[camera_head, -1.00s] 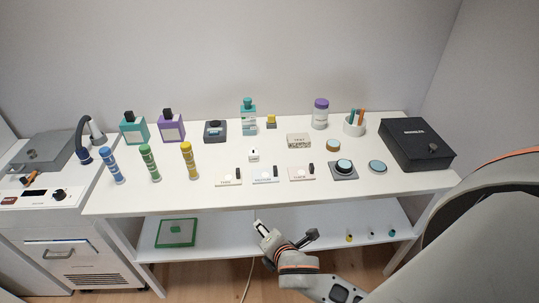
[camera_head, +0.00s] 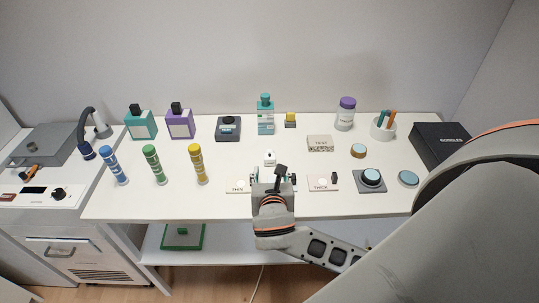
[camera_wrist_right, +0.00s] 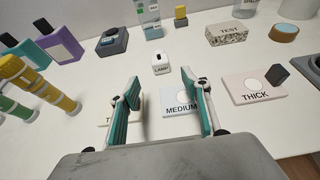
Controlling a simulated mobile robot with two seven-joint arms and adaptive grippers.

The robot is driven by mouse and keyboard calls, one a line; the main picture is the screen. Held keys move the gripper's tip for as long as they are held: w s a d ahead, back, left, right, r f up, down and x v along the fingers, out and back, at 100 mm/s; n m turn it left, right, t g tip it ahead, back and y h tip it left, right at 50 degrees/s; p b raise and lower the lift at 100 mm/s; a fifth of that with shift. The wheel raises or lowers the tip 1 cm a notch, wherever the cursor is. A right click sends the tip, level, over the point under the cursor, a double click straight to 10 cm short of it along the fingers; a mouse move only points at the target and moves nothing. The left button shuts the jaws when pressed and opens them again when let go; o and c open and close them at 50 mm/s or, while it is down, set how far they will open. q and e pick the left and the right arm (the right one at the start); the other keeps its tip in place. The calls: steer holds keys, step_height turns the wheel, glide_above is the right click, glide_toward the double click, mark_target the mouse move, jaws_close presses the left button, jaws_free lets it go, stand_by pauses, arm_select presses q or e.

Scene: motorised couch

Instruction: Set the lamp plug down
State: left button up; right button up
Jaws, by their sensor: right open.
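A small white piece labelled LAMP (camera_head: 269,157) stands on the white table, behind the cards. It also shows in the right wrist view (camera_wrist_right: 161,66), with a dark mark on its top. I cannot tell whether it is the plug itself or a holder for it; no other plug shows. My right gripper (camera_head: 275,176) is over the table's front part, just in front of the LAMP piece. In the wrist view its two teal-padded fingers (camera_wrist_right: 160,80) are apart and empty, with the LAMP piece beyond the tips. My left gripper is not in view.
Cards MEDIUM (camera_wrist_right: 181,103) and THICK (camera_head: 322,182) lie under and right of my gripper. Bottles (camera_head: 265,115) and a TEST block (camera_head: 320,143) are behind. A cable (camera_head: 258,281) hangs below the table.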

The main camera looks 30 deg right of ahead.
mark_target(270, 161)
steer(key=x, duration=0.4)
steer(key=shift+s, duration=0.1)
steer(key=shift+b+x, duration=0.6)
steer(key=shift+x, duration=2.8)
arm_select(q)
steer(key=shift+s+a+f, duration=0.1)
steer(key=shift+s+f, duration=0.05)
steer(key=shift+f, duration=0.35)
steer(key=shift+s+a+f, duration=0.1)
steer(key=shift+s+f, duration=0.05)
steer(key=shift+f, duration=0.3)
arm_select(e)
steer(key=c, duration=1.2)
